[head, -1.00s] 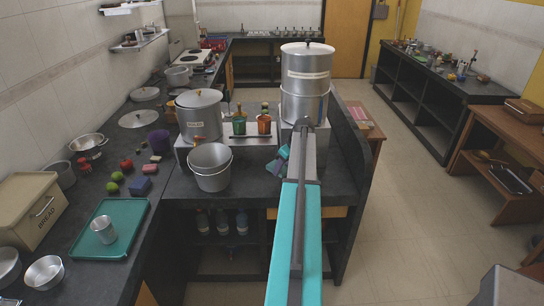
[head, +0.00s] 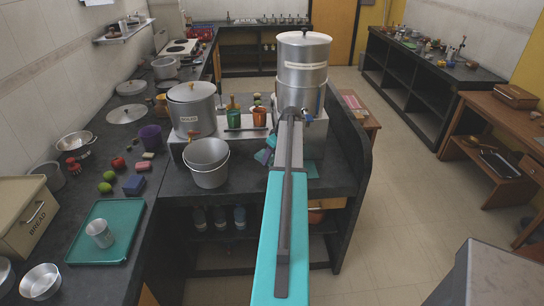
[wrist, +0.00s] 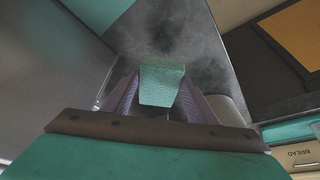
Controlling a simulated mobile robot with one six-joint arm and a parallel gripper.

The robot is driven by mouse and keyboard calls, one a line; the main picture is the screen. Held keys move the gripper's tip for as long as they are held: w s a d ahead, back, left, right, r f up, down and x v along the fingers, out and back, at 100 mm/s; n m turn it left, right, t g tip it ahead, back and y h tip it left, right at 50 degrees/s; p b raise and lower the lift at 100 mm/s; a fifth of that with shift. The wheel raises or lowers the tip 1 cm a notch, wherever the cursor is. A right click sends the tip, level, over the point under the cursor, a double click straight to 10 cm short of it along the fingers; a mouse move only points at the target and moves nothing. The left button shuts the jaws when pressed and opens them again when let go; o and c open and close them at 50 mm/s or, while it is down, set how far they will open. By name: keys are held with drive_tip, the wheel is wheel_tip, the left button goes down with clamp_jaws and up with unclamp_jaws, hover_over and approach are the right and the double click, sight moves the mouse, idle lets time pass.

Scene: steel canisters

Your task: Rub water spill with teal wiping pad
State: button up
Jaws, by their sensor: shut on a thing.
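My gripper (wrist: 158,100) has purple fingers and is shut on the teal wiping pad (wrist: 161,84) in the wrist view. The pad is held above the dark, speckled counter (wrist: 188,38). In the head view my arm covers much of the gripper; teal and purple parts of the gripper and pad (head: 265,157) show left of the arm, near the pot stand. I cannot make out a clear edge of the water spill; the counter beyond the pad looks mottled. Whether the pad touches the counter is not clear.
A large steel canister (head: 303,62) stands close behind my arm. A steel bucket (head: 206,170) and a lidded pot (head: 192,110) stand to the left. A teal tray (head: 85,245) holds a steel cup (head: 99,233).

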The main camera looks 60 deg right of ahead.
sight(256, 175)
drive_tip(key=shift+f+b, duration=0.8)
drive_tip(key=shift+f, duration=2.05)
drive_tip(key=shift+s+f+b, duration=0.1)
drive_tip(key=shift+f+b, duration=0.6)
drive_tip(key=shift+f, duration=0.3)
drive_tip(key=shift+w+a+b, duration=0.15)
drive_tip(key=shift+w+a, duration=0.3)
drive_tip(key=shift+w, duration=0.2)
drive_tip(key=shift+w+a+b, duration=0.15)
drive_tip(key=shift+w+a, duration=0.25)
drive_tip(key=shift+w, duration=0.25)
drive_tip(key=shift+w+a+f+b, duration=0.15)
drive_tip(key=shift+w+a+b, duration=0.25)
drive_tip(key=shift+w+a, duration=0.7)
drive_tip(key=shift+w, duration=0.15)
